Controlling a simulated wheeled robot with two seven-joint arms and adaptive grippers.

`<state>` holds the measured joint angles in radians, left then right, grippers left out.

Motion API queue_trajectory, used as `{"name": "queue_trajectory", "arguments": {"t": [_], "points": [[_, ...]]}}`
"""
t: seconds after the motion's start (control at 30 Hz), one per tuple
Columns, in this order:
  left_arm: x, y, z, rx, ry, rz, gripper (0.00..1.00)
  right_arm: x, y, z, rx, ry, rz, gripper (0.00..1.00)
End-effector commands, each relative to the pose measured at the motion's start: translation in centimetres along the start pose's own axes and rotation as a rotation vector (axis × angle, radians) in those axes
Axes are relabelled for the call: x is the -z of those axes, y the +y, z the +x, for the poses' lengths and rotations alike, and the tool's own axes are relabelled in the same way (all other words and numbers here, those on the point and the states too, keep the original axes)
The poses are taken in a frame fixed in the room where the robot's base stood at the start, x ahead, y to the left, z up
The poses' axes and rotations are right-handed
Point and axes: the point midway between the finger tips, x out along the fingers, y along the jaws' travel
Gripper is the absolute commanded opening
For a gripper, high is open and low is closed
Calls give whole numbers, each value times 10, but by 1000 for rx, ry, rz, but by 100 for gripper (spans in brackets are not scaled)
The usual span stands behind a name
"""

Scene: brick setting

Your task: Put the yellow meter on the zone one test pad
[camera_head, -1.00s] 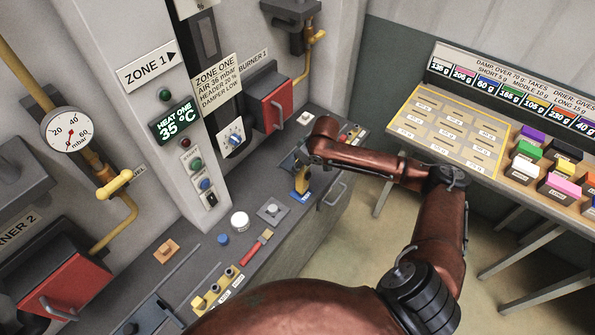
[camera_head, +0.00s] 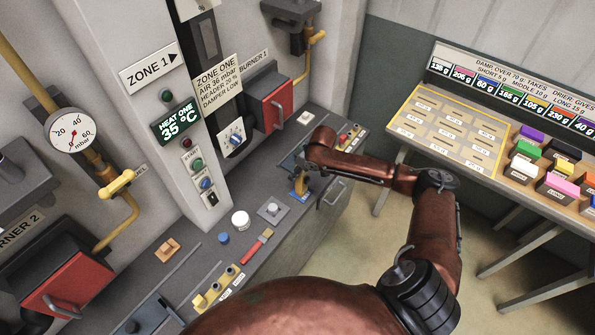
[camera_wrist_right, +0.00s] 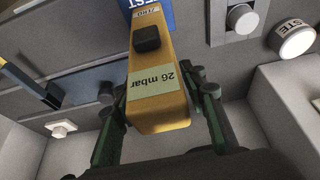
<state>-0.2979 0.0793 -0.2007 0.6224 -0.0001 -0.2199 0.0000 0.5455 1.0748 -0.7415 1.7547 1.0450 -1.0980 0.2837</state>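The yellow meter (camera_head: 299,184) stands at the blue test pad (camera_head: 304,196) on the grey console's front edge. In the right wrist view the meter (camera_wrist_right: 158,90) shows a black button and a "26 mbar" label, and its far end meets the blue pad (camera_wrist_right: 160,12), marked "TEST". My right gripper (camera_wrist_right: 158,95) has one finger on each side of the meter, with narrow gaps visible, so it looks open around it. In the head view my right wrist hides part of the meter's surroundings. My left gripper is in neither view.
On the console (camera_head: 262,262) are a white round tub (camera_head: 240,219), a square button plate (camera_head: 272,210), a red-handled tool (camera_head: 262,240) and a blue knob (camera_head: 223,238). The zone one panel (camera_head: 190,130) rises behind. A side table (camera_head: 440,130) with coloured blocks stands at right.

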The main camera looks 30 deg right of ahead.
Motion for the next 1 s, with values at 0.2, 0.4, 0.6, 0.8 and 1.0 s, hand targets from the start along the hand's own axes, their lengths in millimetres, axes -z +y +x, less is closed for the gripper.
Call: {"name": "queue_trajectory", "arguments": {"t": [0.2,0.4,0.6,0.8,1.0], "points": [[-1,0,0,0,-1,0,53,0,0,0,0,0,0,50],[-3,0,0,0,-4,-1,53,0,0,-1,0,0,0,50],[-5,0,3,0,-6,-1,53,1,1,-22,-2,2,-1,50],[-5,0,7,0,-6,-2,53,1,2,-64,-3,2,0,50],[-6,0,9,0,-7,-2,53,1,1,-101,-2,1,-1,50]]}}
